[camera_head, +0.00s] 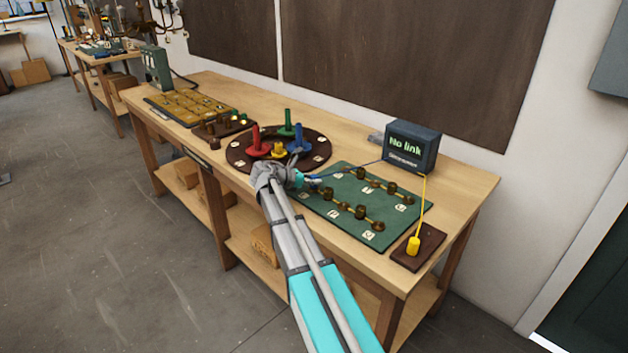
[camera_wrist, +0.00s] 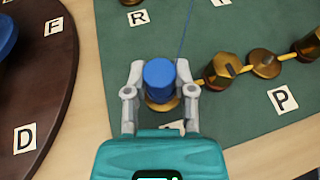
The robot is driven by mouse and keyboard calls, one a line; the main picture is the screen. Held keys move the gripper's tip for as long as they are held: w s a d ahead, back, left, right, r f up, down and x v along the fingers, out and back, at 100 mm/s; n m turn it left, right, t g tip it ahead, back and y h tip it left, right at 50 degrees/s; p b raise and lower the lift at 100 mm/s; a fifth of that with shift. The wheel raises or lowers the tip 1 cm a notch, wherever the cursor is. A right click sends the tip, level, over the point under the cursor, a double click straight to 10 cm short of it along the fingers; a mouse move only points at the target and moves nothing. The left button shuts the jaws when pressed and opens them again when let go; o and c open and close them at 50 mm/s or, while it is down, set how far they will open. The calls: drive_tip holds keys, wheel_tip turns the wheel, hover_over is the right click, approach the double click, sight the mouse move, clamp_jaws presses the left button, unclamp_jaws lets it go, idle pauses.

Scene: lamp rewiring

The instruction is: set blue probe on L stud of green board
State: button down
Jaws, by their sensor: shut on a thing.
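My gripper (camera_head: 304,181) is over the left end of the green board (camera_head: 385,222). In the wrist view my gripper (camera_wrist: 160,84) is shut on the blue probe (camera_wrist: 158,72), a short upright blue cylinder. A brass disc or stud (camera_wrist: 162,105) shows just under the probe; I cannot tell whether they touch. A white label beneath it is mostly hidden by my gripper, so its letter is unreadable. A thin blue wire (camera_head: 345,170) runs from the probe to the display box. Brass studs (camera_wrist: 226,70) stand to the right, near a label P (camera_wrist: 283,100).
The display box (camera_head: 411,146) reads "No link". A yellow probe (camera_head: 413,246) stands on a dark pad at the right. A dark round plate (camera_head: 238,157) with red, green, blue and yellow pieces lies left of the board. A yellow-tiled panel (camera_head: 190,104) is farther left.

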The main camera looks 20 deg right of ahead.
drive_tip(key=shift+f, duration=0.3)
drive_tip(key=shift+c, duration=1.8)
unclamp_jaws()
drive_tip(key=shift+r, duration=0.15)
